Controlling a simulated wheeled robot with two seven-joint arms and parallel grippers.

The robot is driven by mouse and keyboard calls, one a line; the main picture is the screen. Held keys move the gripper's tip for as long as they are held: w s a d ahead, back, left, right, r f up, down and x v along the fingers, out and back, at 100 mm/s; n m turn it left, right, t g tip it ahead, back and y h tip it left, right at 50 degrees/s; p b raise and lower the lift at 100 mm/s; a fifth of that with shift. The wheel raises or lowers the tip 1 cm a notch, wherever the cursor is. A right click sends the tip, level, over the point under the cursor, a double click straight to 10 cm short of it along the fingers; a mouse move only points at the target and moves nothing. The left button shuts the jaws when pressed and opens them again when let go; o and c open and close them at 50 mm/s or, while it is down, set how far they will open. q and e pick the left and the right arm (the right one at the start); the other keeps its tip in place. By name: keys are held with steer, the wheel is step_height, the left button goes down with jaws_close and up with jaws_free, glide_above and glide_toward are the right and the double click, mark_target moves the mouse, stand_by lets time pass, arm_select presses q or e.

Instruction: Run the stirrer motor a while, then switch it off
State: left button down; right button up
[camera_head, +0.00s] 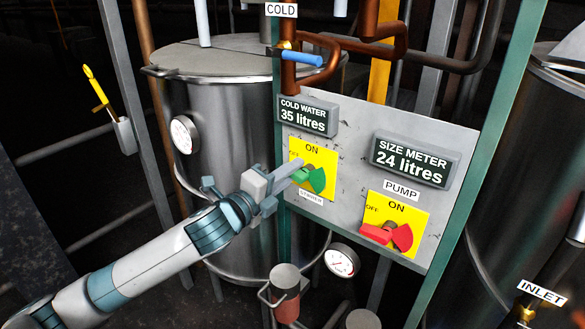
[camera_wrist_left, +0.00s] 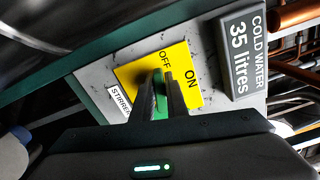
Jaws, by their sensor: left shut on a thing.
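The stirrer switch is a green knob (camera_head: 317,180) on a yellow plate marked OFF at left and ON at top, with a label below it that reads as stirrer. My left gripper (camera_head: 301,174) reaches it from the left and is shut on its handle. In the left wrist view, the green knob (camera_wrist_left: 160,92) shows between the two dark fingers (camera_wrist_left: 163,97). The handle seems to point toward OFF, but the fingers hide part of it. My right gripper is in neither view.
Below right is the red pump knob (camera_head: 401,237), its handle toward OFF. The displays read cold water 35 litres (camera_head: 306,116) and size meter 24 litres (camera_head: 414,161). A steel tank (camera_head: 225,110) stands behind my left arm. A blue-handled valve (camera_head: 302,58) sits above the panel.

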arm_select(q)
steer(key=shift+f+n, duration=0.3)
steer(key=shift+n, duration=1)
steer(key=c, duration=1.8)
jaws_free()
steer(key=shift+o, duration=0.2)
steer(key=shift+s+a, duration=0.1)
steer(key=b+v, duration=0.6)
steer(key=v, duration=1.1)
steer(key=shift+a, duration=0.1)
